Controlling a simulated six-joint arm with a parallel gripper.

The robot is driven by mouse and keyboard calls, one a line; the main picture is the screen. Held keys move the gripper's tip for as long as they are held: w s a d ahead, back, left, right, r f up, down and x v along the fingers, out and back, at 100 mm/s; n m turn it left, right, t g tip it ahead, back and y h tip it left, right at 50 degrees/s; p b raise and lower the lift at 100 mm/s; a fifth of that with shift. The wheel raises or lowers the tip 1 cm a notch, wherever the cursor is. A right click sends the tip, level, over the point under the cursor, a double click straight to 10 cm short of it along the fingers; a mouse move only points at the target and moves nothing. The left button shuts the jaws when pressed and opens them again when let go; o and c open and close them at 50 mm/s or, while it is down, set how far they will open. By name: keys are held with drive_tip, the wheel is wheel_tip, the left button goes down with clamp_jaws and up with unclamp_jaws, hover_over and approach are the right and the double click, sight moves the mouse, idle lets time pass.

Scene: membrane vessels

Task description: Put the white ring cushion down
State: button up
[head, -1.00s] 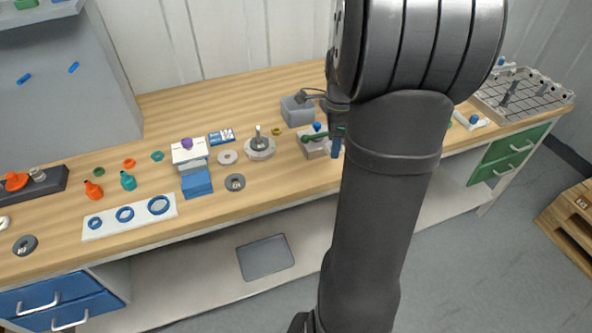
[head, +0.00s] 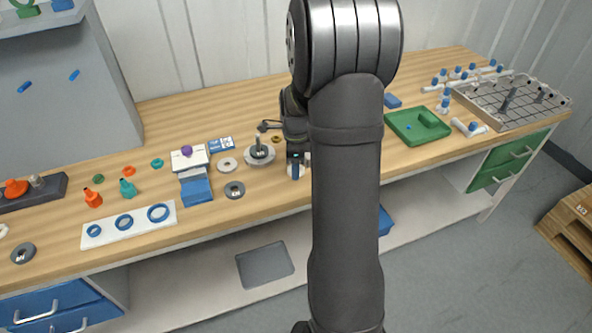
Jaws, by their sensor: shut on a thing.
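My gripper (head: 296,172) is over the workbench right of the grey spindle stand, its dark and blue jaws pointing down. It is shut on a whitish piece that shows at both sides of the jaws, which I take for the white ring cushion (head: 307,158). Most of this piece is hidden behind the jaws and arm. I cannot tell whether it touches the bench or anything under it. Another pale ring (head: 227,164) lies flat left of the stand.
The spindle stand (head: 260,157) is close left of my gripper. A dark grey ring (head: 234,190), a blue block (head: 196,189) and a white board with blue rings (head: 130,223) lie further left. A green tray (head: 411,135) and a wire-grid tray (head: 500,105) are at right.

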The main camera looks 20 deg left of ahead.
drive_tip(key=shift+f, duration=1.2)
drive_tip(key=shift+f, duration=0.15)
drive_tip(key=o, duration=1)
drive_tip(key=shift+c, duration=0.2)
wheel_tip(320, 180, up, 8)
drive_tip(key=shift+f, duration=0.25)
